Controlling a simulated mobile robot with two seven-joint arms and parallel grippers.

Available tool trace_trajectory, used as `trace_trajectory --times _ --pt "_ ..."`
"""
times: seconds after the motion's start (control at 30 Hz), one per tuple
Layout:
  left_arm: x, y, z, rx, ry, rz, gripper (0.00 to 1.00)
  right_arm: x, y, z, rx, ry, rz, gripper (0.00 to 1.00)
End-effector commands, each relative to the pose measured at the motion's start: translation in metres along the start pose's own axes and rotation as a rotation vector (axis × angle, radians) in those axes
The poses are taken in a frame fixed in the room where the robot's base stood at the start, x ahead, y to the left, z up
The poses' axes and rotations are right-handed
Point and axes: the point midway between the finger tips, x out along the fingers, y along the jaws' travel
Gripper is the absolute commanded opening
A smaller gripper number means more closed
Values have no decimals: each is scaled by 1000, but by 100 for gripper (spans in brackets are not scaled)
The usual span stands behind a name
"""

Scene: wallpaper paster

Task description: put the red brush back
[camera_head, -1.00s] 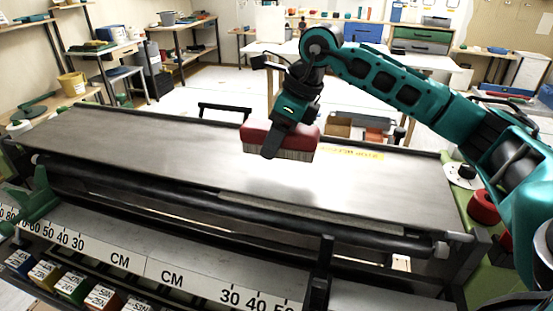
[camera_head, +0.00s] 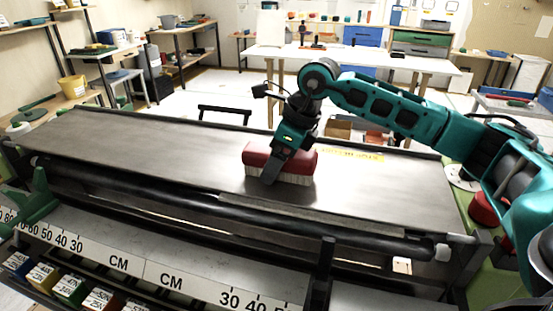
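The red brush (camera_head: 300,160) has a red body and pale bristles along its lower side. It is on or just above the grey metal table of the paster (camera_head: 160,155), right of the middle; I cannot tell whether the bristles touch. My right gripper (camera_head: 272,172) is shut on the red brush, with one finger showing across its front. The other finger is hidden behind the brush. My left gripper is not in view.
A yellow label (camera_head: 352,155) lies at the table's back edge, right of the brush. A black roller (camera_head: 200,212) and a ruler strip (camera_head: 150,269) run along the front. The table's left half is clear. A white workbench (camera_head: 350,56) stands behind.

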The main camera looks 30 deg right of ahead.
Motion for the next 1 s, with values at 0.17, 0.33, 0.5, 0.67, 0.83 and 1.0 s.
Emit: trace_trajectory --times 0.17,0.33,0.5,0.67,0.83,1.0 --pt "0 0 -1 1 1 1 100 0 0 0 0 0 1 89" --pt "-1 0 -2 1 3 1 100 0 0 0 0 0 1 89" --pt "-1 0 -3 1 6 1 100 -11 0 1 0 -2 -1 89" --pt "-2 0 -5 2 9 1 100 -42 -2 6 0 -4 -3 89" --pt "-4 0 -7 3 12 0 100 -82 -3 9 0 -4 -2 89" --pt "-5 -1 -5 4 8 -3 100 -112 -3 9 0 -2 -2 89"
